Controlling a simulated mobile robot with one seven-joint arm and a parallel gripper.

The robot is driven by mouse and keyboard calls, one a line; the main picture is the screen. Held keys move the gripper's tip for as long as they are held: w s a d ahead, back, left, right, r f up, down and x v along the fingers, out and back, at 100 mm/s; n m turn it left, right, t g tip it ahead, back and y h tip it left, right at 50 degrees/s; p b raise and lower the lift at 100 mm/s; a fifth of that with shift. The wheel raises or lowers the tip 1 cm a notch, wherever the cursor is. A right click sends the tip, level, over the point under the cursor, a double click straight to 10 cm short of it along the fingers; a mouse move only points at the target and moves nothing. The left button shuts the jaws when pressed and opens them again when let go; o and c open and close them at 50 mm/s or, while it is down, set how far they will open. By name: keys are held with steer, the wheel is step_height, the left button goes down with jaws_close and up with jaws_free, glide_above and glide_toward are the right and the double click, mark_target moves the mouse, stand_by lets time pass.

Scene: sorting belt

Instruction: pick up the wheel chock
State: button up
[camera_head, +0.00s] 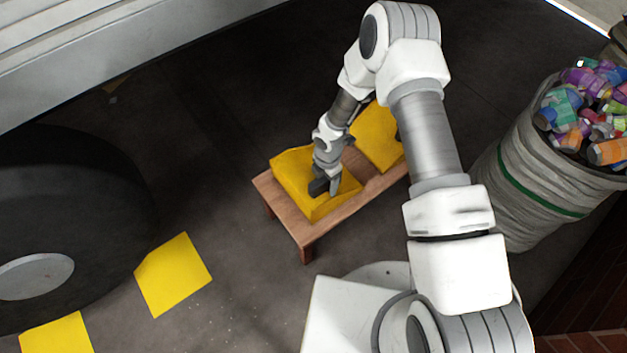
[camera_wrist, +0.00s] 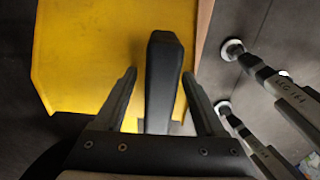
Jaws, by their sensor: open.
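A yellow wheel chock (camera_head: 296,174) lies on a low wooden bench (camera_head: 293,224). It fills the upper left of the wrist view (camera_wrist: 85,50). Its dark handle (camera_wrist: 165,75) stands up between my fingers in the wrist view. My gripper (camera_head: 327,184) is over this chock, open, with one finger on each side of the handle and a gap showing on both sides. My gripper hides part of the chock in the head view. A second yellow chock (camera_head: 376,142) lies on the bench further right, partly hidden by my arm.
A large dark wheel (camera_head: 75,200) of a vehicle stands at the left. A bin (camera_head: 535,165) full of crushed cans stands at the right. The dark floor behind the bench is clear.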

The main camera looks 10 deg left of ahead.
steer(key=shift+f, duration=0.1)
steer(key=shift+c, duration=0.3)
jaws_close()
steer(key=shift+r, duration=0.2)
